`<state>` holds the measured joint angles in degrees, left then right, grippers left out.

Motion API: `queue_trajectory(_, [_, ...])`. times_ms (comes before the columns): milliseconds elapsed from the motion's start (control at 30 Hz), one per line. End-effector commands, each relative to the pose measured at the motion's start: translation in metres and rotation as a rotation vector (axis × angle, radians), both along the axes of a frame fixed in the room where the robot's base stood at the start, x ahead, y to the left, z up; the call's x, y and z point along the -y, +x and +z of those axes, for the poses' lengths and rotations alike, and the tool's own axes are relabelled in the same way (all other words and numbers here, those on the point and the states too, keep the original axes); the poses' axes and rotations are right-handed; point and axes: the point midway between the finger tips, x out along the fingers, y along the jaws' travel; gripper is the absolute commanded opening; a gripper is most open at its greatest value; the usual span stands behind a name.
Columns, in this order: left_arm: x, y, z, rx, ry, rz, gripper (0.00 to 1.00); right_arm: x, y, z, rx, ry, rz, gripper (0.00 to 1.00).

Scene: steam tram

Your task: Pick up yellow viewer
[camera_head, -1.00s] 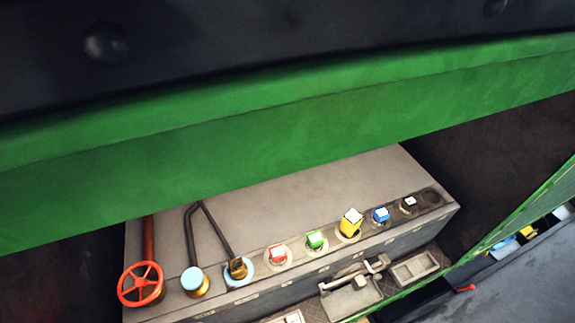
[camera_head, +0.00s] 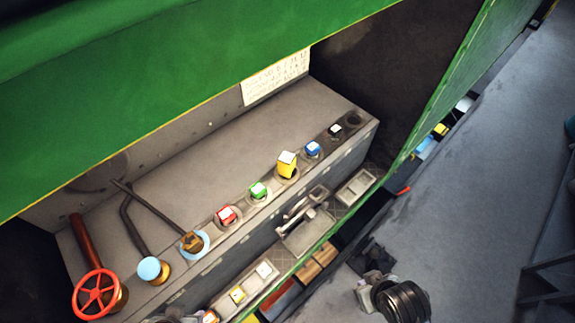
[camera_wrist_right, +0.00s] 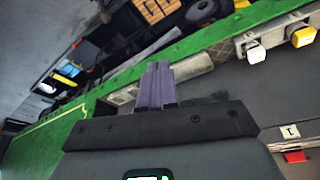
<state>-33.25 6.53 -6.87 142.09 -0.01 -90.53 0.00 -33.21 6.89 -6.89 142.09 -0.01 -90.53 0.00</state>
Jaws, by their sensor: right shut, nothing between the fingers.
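The yellow viewer (camera_head: 287,164) is a yellow block with a white top. It stands upright in a round seat on the grey console, between a green block (camera_head: 258,191) and a blue block (camera_head: 312,149). My right gripper (camera_wrist_right: 157,85) shows in the right wrist view with its purple fingers closed together and empty, near a green edge. A yellow-tipped knob (camera_wrist_right: 302,36) lies right of it in that view; I cannot tell whether it is the viewer. No gripper touches the viewer in the head view. My left gripper is not in view.
A red block (camera_head: 227,215) and a dark block (camera_head: 335,130) share the console row. A red wheel (camera_head: 95,293), a blue-topped knob (camera_head: 149,268) and levers stand at left. A green panel (camera_head: 170,90) overhangs the console. Open floor (camera_head: 470,150) lies right.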

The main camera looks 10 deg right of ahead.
Motion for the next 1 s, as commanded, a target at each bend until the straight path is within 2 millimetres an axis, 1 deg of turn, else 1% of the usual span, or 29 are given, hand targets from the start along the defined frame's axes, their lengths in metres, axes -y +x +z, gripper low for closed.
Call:
queue_trajectory(233, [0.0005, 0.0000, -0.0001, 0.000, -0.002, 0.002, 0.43, 0.0000, 0.0000, -0.0001, 0.000, 0.000, 0.000, 0.00])
queue_trajectory(267, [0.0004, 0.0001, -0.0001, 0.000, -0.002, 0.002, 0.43, 0.0000, 0.0000, -0.0001, 0.000, 0.000, 0.000, 0.03])
queue_trajectory(700, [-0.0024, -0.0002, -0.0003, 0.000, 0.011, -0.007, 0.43, 0.0000, -0.0001, -0.0001, 0.000, 0.000, 0.000, 0.70])
queue_trajectory(733, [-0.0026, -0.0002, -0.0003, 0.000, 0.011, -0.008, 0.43, 0.0000, -0.0001, -0.0001, 0.000, 0.000, 0.000, 0.72])
queue_trajectory(1000, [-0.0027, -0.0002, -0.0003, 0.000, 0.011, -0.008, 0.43, -0.0001, 0.0016, 0.0006, 0.005, 0.001, 0.000, 0.72])
